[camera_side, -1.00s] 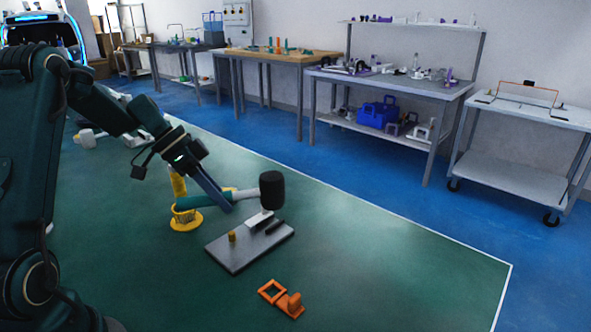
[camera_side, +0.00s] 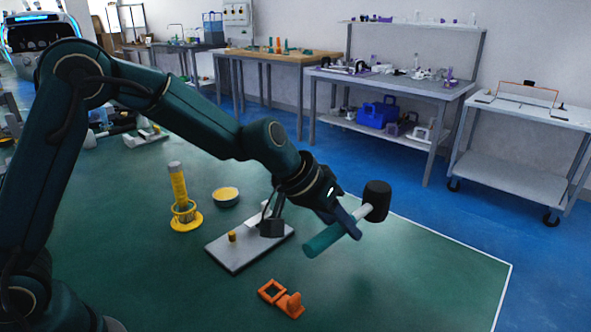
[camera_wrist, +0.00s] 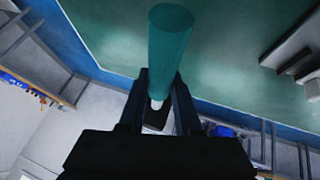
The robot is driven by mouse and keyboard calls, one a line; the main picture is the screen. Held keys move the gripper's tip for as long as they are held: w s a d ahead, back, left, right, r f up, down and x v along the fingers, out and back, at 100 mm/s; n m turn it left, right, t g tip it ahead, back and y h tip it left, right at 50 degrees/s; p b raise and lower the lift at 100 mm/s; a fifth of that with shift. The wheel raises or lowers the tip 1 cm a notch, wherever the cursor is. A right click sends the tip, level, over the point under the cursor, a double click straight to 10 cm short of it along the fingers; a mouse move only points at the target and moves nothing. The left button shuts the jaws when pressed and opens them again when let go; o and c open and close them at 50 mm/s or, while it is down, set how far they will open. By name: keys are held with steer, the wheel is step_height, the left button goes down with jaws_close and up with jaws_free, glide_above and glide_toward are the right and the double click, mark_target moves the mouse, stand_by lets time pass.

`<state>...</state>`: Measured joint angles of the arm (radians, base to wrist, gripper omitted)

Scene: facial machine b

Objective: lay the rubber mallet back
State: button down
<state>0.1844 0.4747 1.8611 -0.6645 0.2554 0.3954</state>
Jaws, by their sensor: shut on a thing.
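The rubber mallet has a black head (camera_side: 377,201) and a teal grip (camera_side: 324,240) on a pale shaft. My gripper (camera_side: 350,219) is shut on the mallet's handle and holds it in the air, right of the grey base plate (camera_side: 238,258). The mallet is tilted, with its head up to the right and its grip end down to the left. In the wrist view the teal grip (camera_wrist: 170,45) stands out beyond my fingers, and the black head is mostly hidden behind them.
A yellow cylinder in a yellow holder (camera_side: 186,222) and a round bowl (camera_side: 226,197) stand left of the plate. An orange bracket (camera_side: 281,298) lies in front. The green surface right of the bracket is clear. Benches and a cart (camera_side: 520,175) stand behind.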

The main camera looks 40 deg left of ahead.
steer(key=s+d+r, duration=0.1)
steer(key=d, duration=0.7)
steer(key=shift+r+n, duration=0.25)
steer(key=shift+n, duration=0.15)
steer(key=shift+f, duration=4.6)
steer(key=shift+f, duration=0.3)
steer(key=c, duration=0.5)
jaws_free()
steer(key=shift+c, duration=0.2)
steer(key=shift+f, duration=0.1)
steer(key=shift+s+a, duration=0.1)
steer(key=shift+v, duration=2.55)
